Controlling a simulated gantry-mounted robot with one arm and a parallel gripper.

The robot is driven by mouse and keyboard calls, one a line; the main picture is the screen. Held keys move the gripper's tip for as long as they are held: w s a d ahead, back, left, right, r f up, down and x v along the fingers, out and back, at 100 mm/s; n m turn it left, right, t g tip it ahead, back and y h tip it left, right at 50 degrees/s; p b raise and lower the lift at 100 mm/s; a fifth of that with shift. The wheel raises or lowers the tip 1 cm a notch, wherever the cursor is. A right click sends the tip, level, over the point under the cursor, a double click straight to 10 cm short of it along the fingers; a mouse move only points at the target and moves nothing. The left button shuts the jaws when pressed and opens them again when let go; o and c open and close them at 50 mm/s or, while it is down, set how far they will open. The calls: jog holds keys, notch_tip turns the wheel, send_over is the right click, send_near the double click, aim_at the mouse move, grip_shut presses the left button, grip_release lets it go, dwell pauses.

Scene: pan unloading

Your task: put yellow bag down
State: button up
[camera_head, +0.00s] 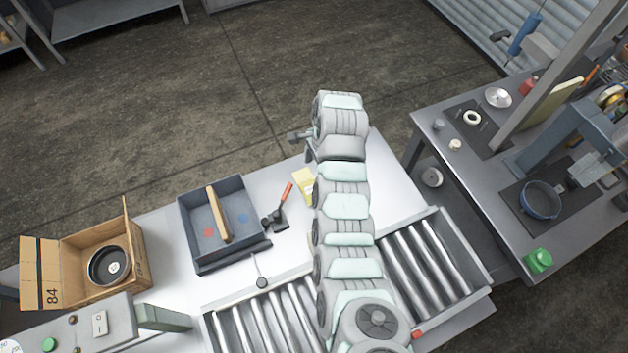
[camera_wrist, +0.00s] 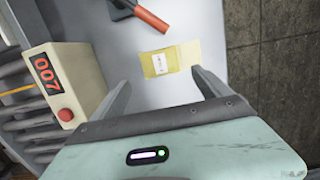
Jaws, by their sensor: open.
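The yellow bag (camera_wrist: 156,65) has a white label and lies flat on the light table top in the wrist view. In the head view the yellow bag (camera_head: 303,187) lies just left of my arm, which may cover part of it. My gripper (camera_wrist: 161,88) is open, with its two fingers spread and nothing between them. In the wrist view the bag appears just beyond the fingertips, apart from them. How high the fingers are above the table is hard to tell.
A red-handled tool (camera_head: 283,203) lies left of the bag. Further left are a dark tray (camera_head: 183,222) with a wooden bar and a cardboard box (camera_head: 143,262) holding a pan. A control box marked 007 (camera_wrist: 52,85) stands left of my gripper. Rollers (camera_head: 432,262) run along the front.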

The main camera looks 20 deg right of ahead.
jog(key=shift+d+r+p, duration=0.2)
jog(key=shift+r+p, duration=0.5)
jog(key=shift+r, duration=0.8)
